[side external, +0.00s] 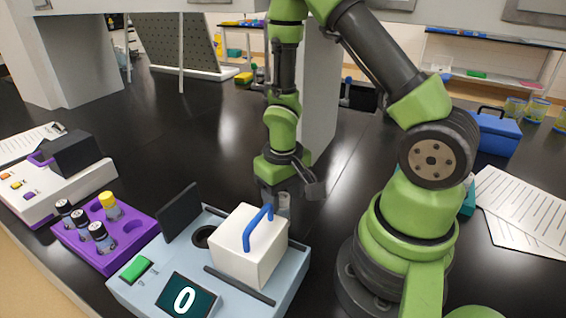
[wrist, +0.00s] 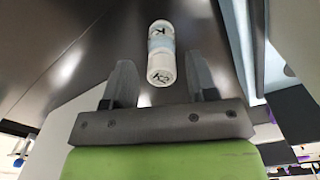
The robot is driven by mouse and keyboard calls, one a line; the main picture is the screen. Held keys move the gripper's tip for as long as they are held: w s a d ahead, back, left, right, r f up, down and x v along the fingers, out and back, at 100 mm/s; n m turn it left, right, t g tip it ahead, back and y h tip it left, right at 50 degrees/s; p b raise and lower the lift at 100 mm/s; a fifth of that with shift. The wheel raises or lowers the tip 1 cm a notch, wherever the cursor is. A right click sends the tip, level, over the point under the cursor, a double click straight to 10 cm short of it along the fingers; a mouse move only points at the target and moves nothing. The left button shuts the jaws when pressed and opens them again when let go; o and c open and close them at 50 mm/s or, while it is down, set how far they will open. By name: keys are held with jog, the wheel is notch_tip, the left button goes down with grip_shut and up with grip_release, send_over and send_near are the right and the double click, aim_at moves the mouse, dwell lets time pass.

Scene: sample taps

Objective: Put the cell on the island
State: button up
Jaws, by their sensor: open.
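A small white cylinder with a pale blue band and dark letter marks (wrist: 161,52), which may be the cell, stands ahead of my gripper in the wrist view. It lies between the lines of the two fingers, with gaps on both sides. My gripper (side external: 290,190) is open and low over the black bench, behind the white block. A pale piece of the cylinder (side external: 284,204) shows between the fingers in the side view; its lower part is hidden by the block. I cannot tell which thing is the island.
The white block with a blue handle (side external: 247,258) sits on a light blue instrument (side external: 140,296) showing 0, with a raised black lid (side external: 181,212). A purple rack (side external: 137,226) holds several vials. A white device (side external: 75,187) stands left.

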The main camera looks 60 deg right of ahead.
jog(key=s+a+r+t, duration=0.1)
jog(key=a+r+t, duration=0.1)
jog(key=r, duration=0.7)
jog(key=s+a+r+t, duration=0.1)
jog(key=r, duration=0.9)
jog(key=s+a+r+t+y, duration=0.2)
jog(key=s+a+r+t, duration=0.2)
jog(key=s+r, duration=0.1)
jog(key=shift+s+a+r+n, duration=0.3)
jog(key=shift+s+r, duration=0.1)
jog(key=shift+r, duration=0.35)
